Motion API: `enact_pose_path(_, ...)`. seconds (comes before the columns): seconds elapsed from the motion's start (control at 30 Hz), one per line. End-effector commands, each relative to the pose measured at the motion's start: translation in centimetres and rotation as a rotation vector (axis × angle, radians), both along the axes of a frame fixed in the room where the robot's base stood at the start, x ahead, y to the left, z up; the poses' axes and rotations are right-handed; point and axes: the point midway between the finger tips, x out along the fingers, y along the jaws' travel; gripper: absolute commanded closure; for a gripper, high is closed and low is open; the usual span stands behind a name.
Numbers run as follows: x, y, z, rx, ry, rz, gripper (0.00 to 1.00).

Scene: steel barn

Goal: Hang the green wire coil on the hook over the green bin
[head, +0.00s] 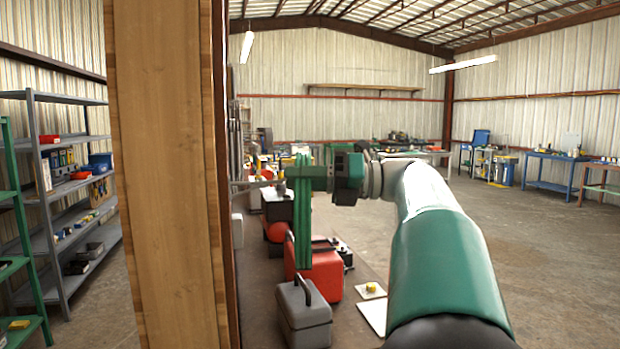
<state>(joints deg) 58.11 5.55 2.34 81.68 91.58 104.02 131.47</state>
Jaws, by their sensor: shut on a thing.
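The green wire coil (303,225) hangs in the middle of the head view, seen nearly edge-on as a tall, narrow green band. My gripper (305,173) is at its upper part, shut on it, with my arm reaching in from the right. A thin grey rod (262,184), perhaps a hook, sticks out from behind the wooden panel (165,180) toward the coil's upper part. I cannot tell whether the coil is around it or only beside it. I cannot make out the green bin.
Below the coil, a red case (325,278) and a grey toolbox (302,317) stand on a dark bench. The panel's edge blocks much of the left. Shelving (75,240) stands beyond it. Open floor (545,260) lies at right.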

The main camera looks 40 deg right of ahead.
Motion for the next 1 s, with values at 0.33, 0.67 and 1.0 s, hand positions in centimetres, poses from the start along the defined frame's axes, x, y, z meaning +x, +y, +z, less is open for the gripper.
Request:
enact_pose_path(0.33,0.7,1.7,-0.1,-0.001,-0.003,0.002,1.0)
enact_pose_path(0.67,1.5,3.2,-0.3,-0.002,-0.003,0.001,1.0)
enact_pose_path(1.0,2.2,4.7,-0.5,-0.001,-0.002,0.001,1.0)
